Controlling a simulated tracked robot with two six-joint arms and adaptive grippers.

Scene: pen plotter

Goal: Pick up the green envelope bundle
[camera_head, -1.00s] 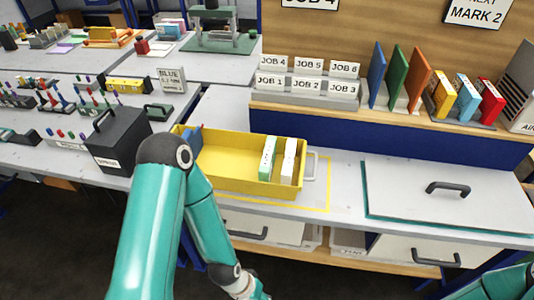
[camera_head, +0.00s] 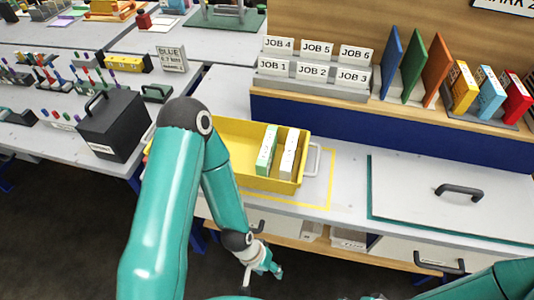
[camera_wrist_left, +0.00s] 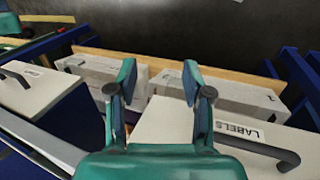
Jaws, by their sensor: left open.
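The green envelope bundle (camera_head: 266,150) stands upright in the yellow tray (camera_head: 225,167), beside a white bundle (camera_head: 289,154). My left gripper (camera_head: 270,267) is small in the head view, low in front of the bench and well below the tray. In the left wrist view my left gripper (camera_wrist_left: 158,82) has its two fingers apart with nothing between them. The green bundle does not show in the left wrist view. Part of my right arm shows at the lower right of the head view, but its gripper cannot be made out.
Drawers with handles lie under the bench top; one carries a LABELS sign (camera_wrist_left: 239,130). White boxes (camera_wrist_left: 225,92) sit on the lower shelf. A black box (camera_head: 112,125) stands left of the tray. A handled lid (camera_head: 450,200) lies right. Job cards and folders stand behind.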

